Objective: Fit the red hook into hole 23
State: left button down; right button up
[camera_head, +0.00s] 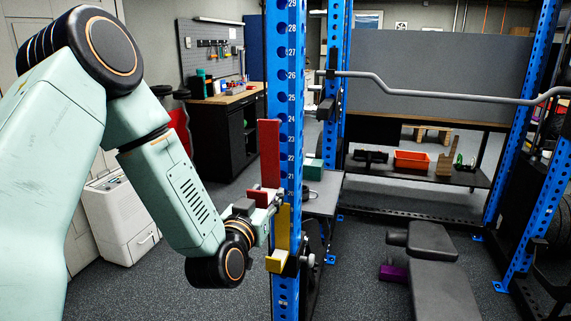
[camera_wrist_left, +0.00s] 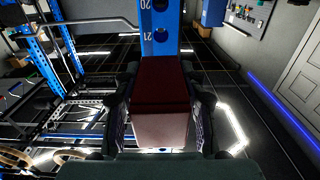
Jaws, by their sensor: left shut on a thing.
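The red hook (camera_head: 269,150) is held by my left gripper (camera_head: 268,206), with its tall plate upright along the left side of the numbered blue upright (camera_head: 284,75). The plate spans roughly the heights marked 24 to 21, and the number 23 shows next to it. I cannot tell whether the plate touches the upright or whether any peg is in a hole. In the left wrist view the red hook (camera_wrist_left: 160,85) lies between both fingers, in front of the upright (camera_wrist_left: 160,32) with 20 and 21 showing. The right gripper is out of view.
A yellow hook (camera_head: 277,262) sits on the same upright just below my gripper. A bar (camera_head: 440,96) crosses the rack at the right. A black bench (camera_head: 432,245) stands on the floor, with a purple block (camera_head: 392,272) beside it.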

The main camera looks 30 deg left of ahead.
pick_arm(q)
jog(key=shift+r, duration=0.15)
jog(key=s+d+f, duration=0.1)
jog(key=s+f, duration=0.4)
jog(key=shift+p, duration=0.4)
jog(key=x, duration=0.6)
jog(key=shift+w, duration=0.3)
dwell(0.5)
